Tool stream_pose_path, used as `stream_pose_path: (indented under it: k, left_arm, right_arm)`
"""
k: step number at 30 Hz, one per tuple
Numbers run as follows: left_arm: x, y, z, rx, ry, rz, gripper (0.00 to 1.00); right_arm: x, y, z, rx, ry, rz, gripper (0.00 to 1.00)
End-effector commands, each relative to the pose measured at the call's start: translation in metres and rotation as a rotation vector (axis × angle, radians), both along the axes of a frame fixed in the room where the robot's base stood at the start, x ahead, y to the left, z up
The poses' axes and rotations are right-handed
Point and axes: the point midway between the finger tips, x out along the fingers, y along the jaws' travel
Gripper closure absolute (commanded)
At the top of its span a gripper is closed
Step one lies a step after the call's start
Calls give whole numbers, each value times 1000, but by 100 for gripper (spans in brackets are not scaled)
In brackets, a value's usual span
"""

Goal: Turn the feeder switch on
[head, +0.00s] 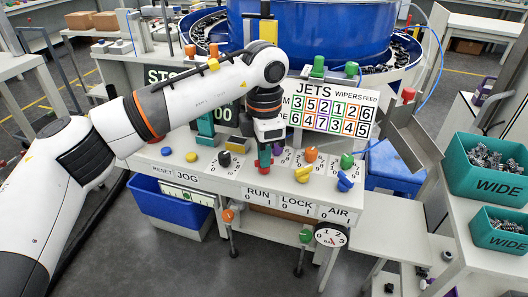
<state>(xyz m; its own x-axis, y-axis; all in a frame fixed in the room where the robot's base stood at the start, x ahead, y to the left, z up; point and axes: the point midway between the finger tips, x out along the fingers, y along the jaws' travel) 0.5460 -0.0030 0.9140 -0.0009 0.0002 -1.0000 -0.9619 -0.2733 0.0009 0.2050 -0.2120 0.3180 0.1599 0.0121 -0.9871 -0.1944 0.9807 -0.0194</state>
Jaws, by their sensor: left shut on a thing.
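My left gripper (265,157) reaches down over the sloped control panel (215,172). It is shut on a red knob (264,168), which it mostly hides. The knob stands behind the RUN label (258,195). I cannot tell from the lettering whether this knob is the feeder switch, or how far it is turned. The upright sign (325,108) behind reads JETS, WIPERS and FEED above rows of numbers. My right gripper is not in view.
Black (224,159), orange (311,154), yellow (303,174), blue (345,182) and green (347,160) knobs stand close around the gripper. A pressure dial (331,235) hangs at the front. Teal bins (482,185) stand at right. A blue bowl feeder (310,40) stands behind.

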Motion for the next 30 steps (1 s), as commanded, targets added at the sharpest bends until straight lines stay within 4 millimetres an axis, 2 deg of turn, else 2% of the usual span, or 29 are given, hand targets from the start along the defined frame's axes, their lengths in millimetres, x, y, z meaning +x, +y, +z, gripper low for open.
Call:
stream_pose_path:
  k: [30]
  left_arm:
    - [1, 0, 2, -2, -3, -957, 100]
  right_arm:
    - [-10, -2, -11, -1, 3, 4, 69]
